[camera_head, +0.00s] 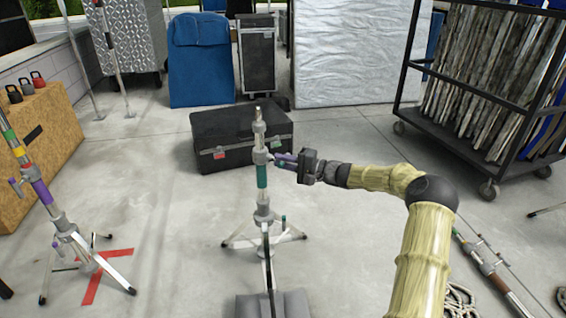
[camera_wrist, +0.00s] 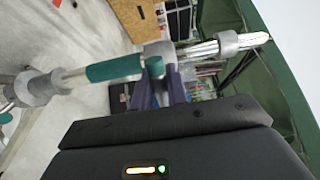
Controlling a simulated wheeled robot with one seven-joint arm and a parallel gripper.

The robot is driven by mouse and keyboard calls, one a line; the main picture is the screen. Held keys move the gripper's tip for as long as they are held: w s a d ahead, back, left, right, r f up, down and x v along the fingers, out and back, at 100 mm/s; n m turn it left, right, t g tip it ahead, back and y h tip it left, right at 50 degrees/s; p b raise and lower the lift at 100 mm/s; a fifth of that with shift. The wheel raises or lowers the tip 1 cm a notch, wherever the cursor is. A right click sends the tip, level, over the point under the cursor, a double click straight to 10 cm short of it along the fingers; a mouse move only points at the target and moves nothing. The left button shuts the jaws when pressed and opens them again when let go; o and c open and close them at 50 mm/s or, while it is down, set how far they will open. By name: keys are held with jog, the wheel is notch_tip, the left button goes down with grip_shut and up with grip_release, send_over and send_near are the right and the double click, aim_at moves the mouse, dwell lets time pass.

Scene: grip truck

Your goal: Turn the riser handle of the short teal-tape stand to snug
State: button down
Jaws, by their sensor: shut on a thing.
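The short stand (camera_head: 262,176) with a band of teal tape stands upright in the middle of the head view, on spread tripod legs. My gripper (camera_head: 283,158) reaches it from the right at the collar just above the teal tape. In the wrist view the teal tape (camera_wrist: 114,68) lies along the riser, left of the collar (camera_wrist: 158,52). The riser handle (camera_wrist: 155,67) shows a teal end between the purple fingers of my gripper (camera_wrist: 160,90), which are shut on it. The rest of the handle is hidden by the fingers.
A taller stand (camera_head: 42,190) with purple, yellow and green tape stands at the left by a red floor cross (camera_head: 97,280). A black case (camera_head: 240,140) lies behind the teal-tape stand. A wheeled rack (camera_head: 470,90) is at the back right. Sandbags (camera_head: 275,305) lie in front.

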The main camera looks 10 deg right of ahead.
jog(key=c, duration=1.4)
grip_release()
jog(key=shift+s+d, duration=0.25)
jog(key=shift+d, duration=0.15)
jog(key=p+v, duration=0.6)
jog(key=v, duration=1)
jog(key=shift+s+d+f, duration=0.15)
jog(key=shift+s+d, duration=0.05)
jog(key=shift+a+p, duration=0.1)
jog(key=shift+p, duration=0.2)
